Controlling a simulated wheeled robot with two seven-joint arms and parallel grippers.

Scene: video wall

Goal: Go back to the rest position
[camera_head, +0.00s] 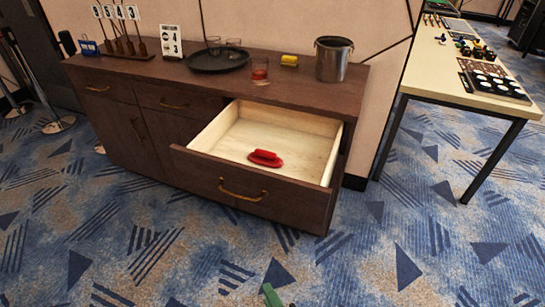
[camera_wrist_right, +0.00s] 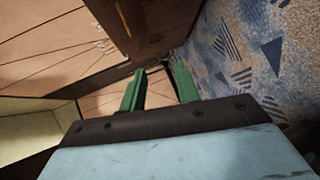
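My right gripper (camera_wrist_right: 158,84) shows two green fingers spread apart in the right wrist view, with nothing between them. In the head view, only a green tip of the right gripper (camera_head: 271,296) shows at the bottom edge, over the carpet and in front of the sideboard, clear of the drawer. My left gripper is not in view. The dark wooden sideboard (camera_head: 110,119) has one drawer (camera_head: 219,180) pulled out. A red object (camera_head: 265,155) on a red base lies in that open drawer.
On the sideboard stand a black tray (camera_head: 217,62) with glasses, a glass with red content (camera_head: 260,70), a yellow item (camera_head: 289,60) and a metal bucket (camera_head: 333,58). A light table (camera_head: 430,75) with several items stands at right. The carpet (camera_head: 380,250) in front is clear.

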